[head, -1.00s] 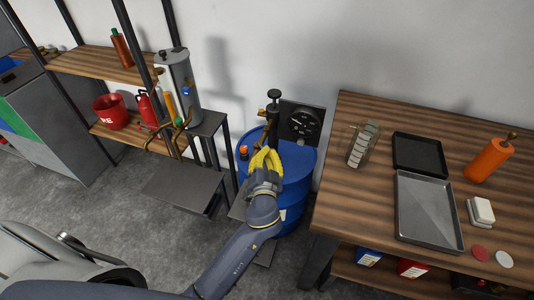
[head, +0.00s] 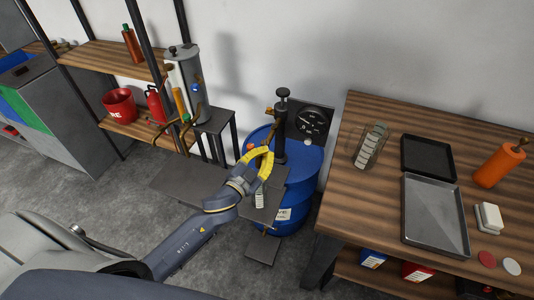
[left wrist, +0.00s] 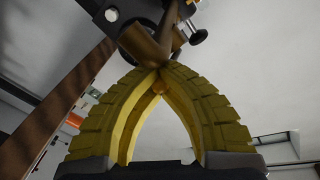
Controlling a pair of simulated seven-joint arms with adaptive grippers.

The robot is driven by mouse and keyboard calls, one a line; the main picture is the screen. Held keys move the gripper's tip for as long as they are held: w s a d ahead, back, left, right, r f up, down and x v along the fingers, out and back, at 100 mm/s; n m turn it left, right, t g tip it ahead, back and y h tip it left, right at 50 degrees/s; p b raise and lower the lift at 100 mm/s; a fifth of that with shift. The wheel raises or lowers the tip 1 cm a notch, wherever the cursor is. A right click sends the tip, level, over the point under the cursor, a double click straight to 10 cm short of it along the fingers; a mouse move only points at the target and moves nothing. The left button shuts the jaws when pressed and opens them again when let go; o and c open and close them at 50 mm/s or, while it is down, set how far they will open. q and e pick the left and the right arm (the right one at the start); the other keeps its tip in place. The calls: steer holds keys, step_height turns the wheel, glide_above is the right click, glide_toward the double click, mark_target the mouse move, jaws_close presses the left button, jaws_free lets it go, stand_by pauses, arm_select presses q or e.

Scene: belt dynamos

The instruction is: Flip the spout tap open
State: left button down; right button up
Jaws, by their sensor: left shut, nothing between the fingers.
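A blue drum (head: 308,170) stands against the wall with a black pump (head: 281,125) on top. A brass spout (head: 268,139) comes off the pump's left side; its tap is too small to pick out in the head view. My left gripper (head: 266,150) has yellow ribbed fingers, shut and empty, with the tips at or just below the spout. In the left wrist view the closed fingertips (left wrist: 158,70) meet right under a brass piece (left wrist: 148,45), with black knobs beside it. I cannot tell whether they touch. My right gripper is out of view.
A small clear container (head: 260,198) stands on a grey stand (head: 268,212) below the spout. A black gauge (head: 311,122) sits behind the pump. A wooden workbench (head: 345,215) with trays is at right. Shelves (head: 110,62) and a grey cylinder (head: 186,85) are at left.

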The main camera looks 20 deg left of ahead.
arm_select(q)
steer(key=shift+s+f, duration=0.1)
steer(key=shift+f, duration=0.1)
stand_by(0.3)
steer(key=c, duration=1.3)
jaws_free()
steer(key=shift+r, duration=0.1)
steer(key=shift+c, duration=0.2)
steer(key=s+a, duration=0.2)
steer(key=s, duration=0.9)
steer(key=shift+s+a, duration=0.3)
steer(key=shift+c, duration=0.2)
